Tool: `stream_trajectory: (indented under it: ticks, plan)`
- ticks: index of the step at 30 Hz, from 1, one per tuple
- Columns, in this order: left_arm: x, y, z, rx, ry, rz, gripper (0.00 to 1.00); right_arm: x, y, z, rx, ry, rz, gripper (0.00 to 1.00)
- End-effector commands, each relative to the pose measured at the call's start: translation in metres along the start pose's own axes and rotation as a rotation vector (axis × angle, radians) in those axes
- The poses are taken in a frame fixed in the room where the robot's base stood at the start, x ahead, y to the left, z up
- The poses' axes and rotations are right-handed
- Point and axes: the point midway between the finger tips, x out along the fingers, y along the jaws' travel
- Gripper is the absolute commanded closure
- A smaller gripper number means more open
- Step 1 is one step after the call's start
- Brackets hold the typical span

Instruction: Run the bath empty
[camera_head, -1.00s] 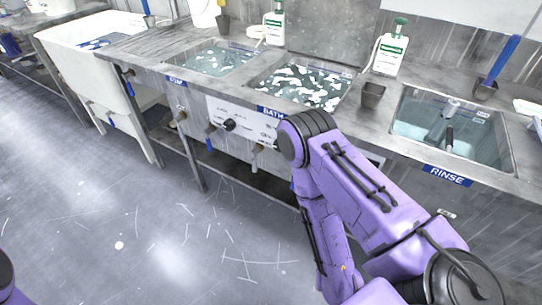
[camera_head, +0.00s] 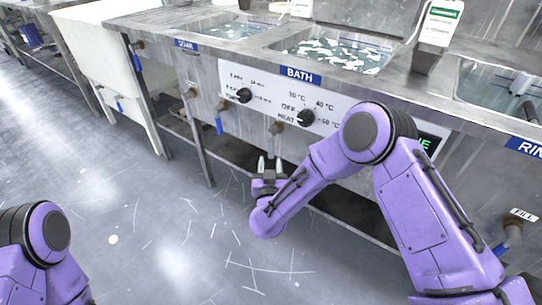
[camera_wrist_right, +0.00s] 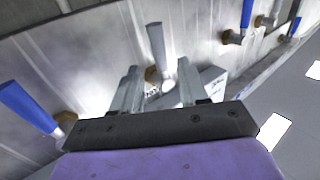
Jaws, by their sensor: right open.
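The bath (camera_head: 283,46) is a steel basin with liquid and many pale flakes, above a blue BATH label (camera_head: 300,75). Below its control panel, a brass valve with a grey lever (camera_head: 277,127) sticks out of the front. My right gripper (camera_head: 269,163) is open just below this valve, fingers pointing up. In the right wrist view the grey lever (camera_wrist_right: 156,42) shows between and beyond the two open fingers (camera_wrist_right: 155,92); I cannot tell whether they touch it. My left gripper is out of view; only part of the left arm shows.
A blue-handled valve (camera_head: 220,122) is left of the grey one, and another blue handle (camera_wrist_right: 26,106) shows at left in the wrist view. Two black knobs (camera_head: 243,95) (camera_head: 305,117) sit on the panel. A lower shelf (camera_head: 235,150) runs beneath; the floor is clear.

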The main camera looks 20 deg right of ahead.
Motion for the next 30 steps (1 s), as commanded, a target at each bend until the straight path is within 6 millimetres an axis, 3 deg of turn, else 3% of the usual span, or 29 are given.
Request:
stream_trajectory:
  ticks: [3,9,20,22,24,25,30]
  plan:
    - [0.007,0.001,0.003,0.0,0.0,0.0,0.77,0.029,0.002,0.003,0.002,0.0,0.005,0.57]
    - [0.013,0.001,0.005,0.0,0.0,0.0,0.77,0.065,0.002,0.003,0.0,-0.003,0.002,0.57]
    - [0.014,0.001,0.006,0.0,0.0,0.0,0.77,0.076,0.002,0.001,-0.002,-0.004,0.0,0.57]
    - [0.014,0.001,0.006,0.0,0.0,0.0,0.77,0.076,0.001,0.001,-0.002,-0.004,0.0,0.73]
    - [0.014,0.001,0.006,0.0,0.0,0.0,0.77,0.076,0.001,0.001,-0.001,-0.004,0.0,0.96]
    - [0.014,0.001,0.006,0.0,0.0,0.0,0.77,0.076,0.001,0.001,-0.001,-0.004,0.0,1.0]
    - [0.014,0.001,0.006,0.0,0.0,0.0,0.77,0.075,0.002,0.002,0.0,-0.003,0.0,1.0]
